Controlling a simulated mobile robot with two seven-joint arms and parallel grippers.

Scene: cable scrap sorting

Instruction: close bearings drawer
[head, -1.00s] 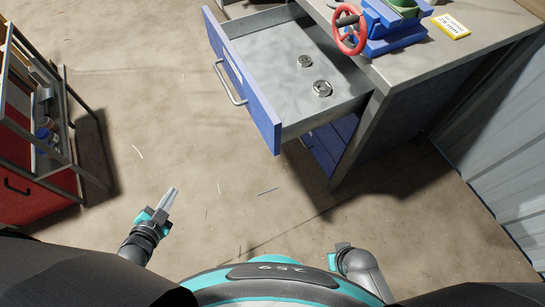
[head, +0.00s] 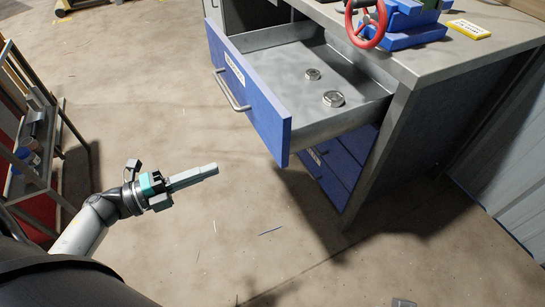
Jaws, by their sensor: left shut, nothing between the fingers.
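The bearings drawer (head: 268,107) has a blue front with a grey bar handle (head: 232,90) and a label. It is pulled well out of the workbench. Two round metal bearings lie inside it, one farther back (head: 312,74) and one nearer (head: 333,98). My left gripper (head: 213,170) is shut and empty. It is in front of the drawer front, below and left of the handle in the picture, pointing right, and apart from the drawer. My right gripper is not in view.
The workbench (head: 445,55) carries a blue vise with a red wheel (head: 366,22) and a yellow sign (head: 469,29). Closed blue drawers (head: 335,172) sit below the open one. A shelf cart (head: 40,150) stands at the left. The floor between is clear apart from small scraps.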

